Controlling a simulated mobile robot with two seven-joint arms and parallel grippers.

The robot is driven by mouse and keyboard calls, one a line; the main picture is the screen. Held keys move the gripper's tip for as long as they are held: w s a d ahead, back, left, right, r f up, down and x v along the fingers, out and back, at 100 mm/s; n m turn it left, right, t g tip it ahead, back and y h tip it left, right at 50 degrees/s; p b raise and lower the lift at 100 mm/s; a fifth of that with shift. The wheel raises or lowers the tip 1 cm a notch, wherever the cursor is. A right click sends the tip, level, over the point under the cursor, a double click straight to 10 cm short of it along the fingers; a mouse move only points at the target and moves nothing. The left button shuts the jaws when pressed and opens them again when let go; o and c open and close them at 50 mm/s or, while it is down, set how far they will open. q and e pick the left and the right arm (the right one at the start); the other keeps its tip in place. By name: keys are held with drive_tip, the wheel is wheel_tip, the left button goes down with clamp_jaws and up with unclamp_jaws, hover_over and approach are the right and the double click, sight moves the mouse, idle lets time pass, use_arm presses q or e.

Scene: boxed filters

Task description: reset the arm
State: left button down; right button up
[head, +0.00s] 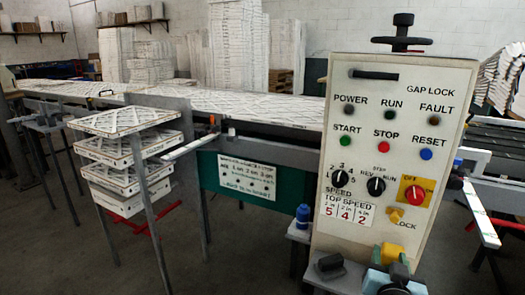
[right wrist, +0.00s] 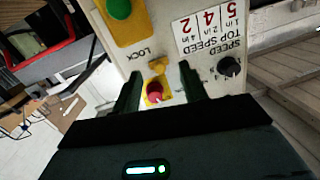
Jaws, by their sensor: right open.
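My right gripper (head: 398,275) is low at the bottom of the head view, in front of the lower part of the control panel (head: 340,215), partly cut off by the frame edge. In the right wrist view its two dark green fingers (right wrist: 158,80) are apart with nothing held. The red knob (right wrist: 155,92) on its yellow plate shows between them in that view; the head view shows it uncovered. I cannot tell the exact gap to the panel. My left gripper is in neither view.
A yellow box with a green button (right wrist: 118,10) sits below the panel's lock tab. A blue-capped bottle (head: 303,213) stands left of the panel. Stacked boxed filters (head: 125,150) are on a rack at left. The conveyor (head: 240,103) runs behind. Open floor lies at front left.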

drive_tip(key=s+a+f+n+g+y+p, duration=0.2)
drive_tip(key=s+a+f+n+y, duration=0.1)
drive_tip(key=s+f, duration=0.4)
drive_tip(key=s+a+f+n+g+y+p, duration=0.1)
drive_tip(key=s+a+f+n+y+p, duration=0.15)
drive_tip(key=s+f, duration=0.5)
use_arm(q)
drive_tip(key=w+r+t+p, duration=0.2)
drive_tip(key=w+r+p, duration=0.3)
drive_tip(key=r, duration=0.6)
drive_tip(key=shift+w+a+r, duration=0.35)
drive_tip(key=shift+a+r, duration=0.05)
use_arm(e)
drive_tip(key=s+a+f+n+g+y, duration=0.1)
drive_tip(key=s+a+f, duration=0.1)
drive_tip(key=s, duration=0.6)
drive_tip(key=s+a+f+g+y, duration=0.1)
drive_tip(key=s+a+f, duration=0.1)
drive_tip(key=s, duration=0.6)
drive_tip(key=s+a+f+n+g+y, duration=0.1)
drive_tip(key=s+a+f, duration=0.1)
drive_tip(key=s, duration=0.7)
drive_tip(key=shift+n+g+y, duration=0.35)
drive_tip(key=shift+g, duration=0.05)
drive_tip(key=shift+s, duration=0.1)
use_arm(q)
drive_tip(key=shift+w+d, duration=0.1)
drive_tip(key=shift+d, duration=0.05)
